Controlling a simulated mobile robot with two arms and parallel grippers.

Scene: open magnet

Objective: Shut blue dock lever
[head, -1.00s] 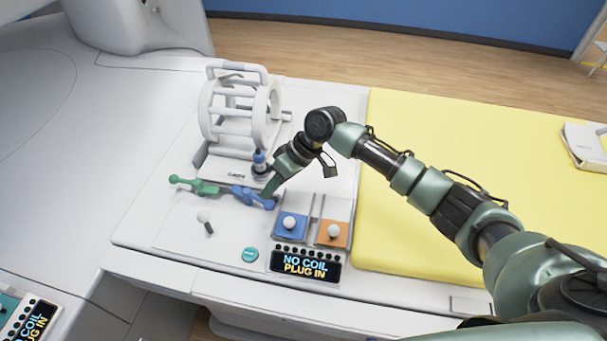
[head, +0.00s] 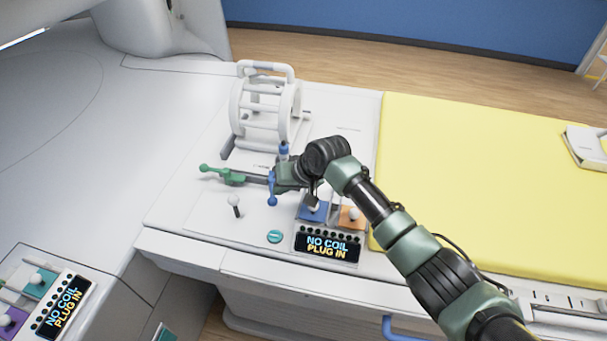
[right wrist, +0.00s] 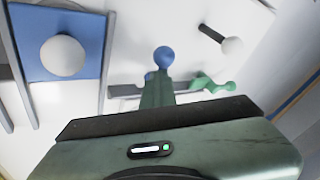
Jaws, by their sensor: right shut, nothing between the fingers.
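The blue dock lever (head: 272,190) is on the white panel, its round knob towards the front edge. The knob (right wrist: 163,58) also shows in the right wrist view, just beyond my fingertips. My right gripper (head: 280,177) is shut and empty, right at the lever; the arm hides part of the lever's pivot. In the wrist view my shut fingers (right wrist: 157,88) overlap the lever's shaft, and I cannot tell whether they touch it. My left gripper is not in view.
A green lever (head: 222,176) lies to the left. A white cage-like coil (head: 265,108) stands behind. A small white-knobbed stick (head: 235,205), blue slider plate (head: 309,212), orange slider plate (head: 345,224) and display (head: 327,246) are nearby. A yellow pad (head: 470,180) lies to the right.

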